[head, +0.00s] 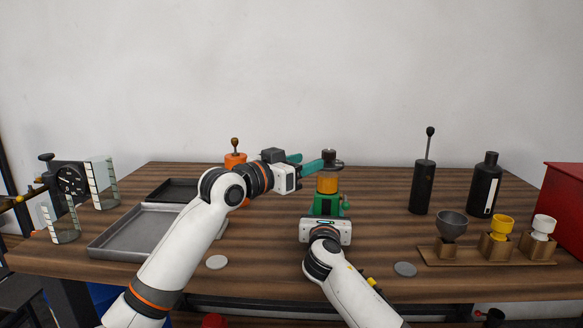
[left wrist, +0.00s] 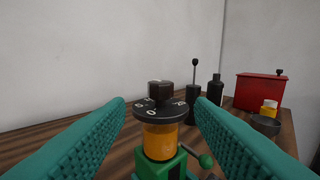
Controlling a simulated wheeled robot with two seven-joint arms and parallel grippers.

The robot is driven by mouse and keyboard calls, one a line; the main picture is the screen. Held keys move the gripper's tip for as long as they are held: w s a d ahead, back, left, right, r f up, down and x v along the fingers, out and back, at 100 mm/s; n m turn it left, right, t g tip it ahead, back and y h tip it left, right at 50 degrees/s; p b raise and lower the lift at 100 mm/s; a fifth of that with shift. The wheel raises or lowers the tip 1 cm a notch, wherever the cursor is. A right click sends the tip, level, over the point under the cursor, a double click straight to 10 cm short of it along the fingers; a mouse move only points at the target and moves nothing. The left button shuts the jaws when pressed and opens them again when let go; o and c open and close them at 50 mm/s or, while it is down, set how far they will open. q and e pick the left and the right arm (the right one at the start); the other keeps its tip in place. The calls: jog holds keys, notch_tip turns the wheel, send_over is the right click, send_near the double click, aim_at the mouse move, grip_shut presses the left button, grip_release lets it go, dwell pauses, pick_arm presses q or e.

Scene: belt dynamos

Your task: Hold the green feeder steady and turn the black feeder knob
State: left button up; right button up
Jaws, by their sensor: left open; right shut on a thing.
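The green feeder (head: 327,185) stands upright near the table's middle, with an orange-yellow body and a green base. Its black knob (head: 328,154) is on top; the left wrist view shows this knob (left wrist: 160,90) as a dark block on a round black dial with white numbers, 0 facing the camera. My left gripper (head: 312,161) is open at knob height, fingers pointing right. In the left wrist view the knob appears between the open fingers (left wrist: 161,104), with gaps on both sides. My right gripper (head: 327,213) is shut on the feeder's green base from the front; its fingertips are partly hidden.
A grey tray (head: 122,236) and a black tray (head: 172,186) lie left. An orange container (head: 234,159) stands behind my left arm. Black bottles (head: 485,187), a rack of cups (head: 487,262) and a red box (head: 566,212) are right.

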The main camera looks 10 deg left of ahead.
pick_arm(q)
jog(key=v, duration=0.3)
jog(key=shift+s+a, duration=0.1)
jog(key=shift+s, duration=0.1)
pick_arm(e)
jog(key=o, duration=1.7)
jog(key=shift+f, duration=0.1)
jog(key=shift+o, duration=0.2)
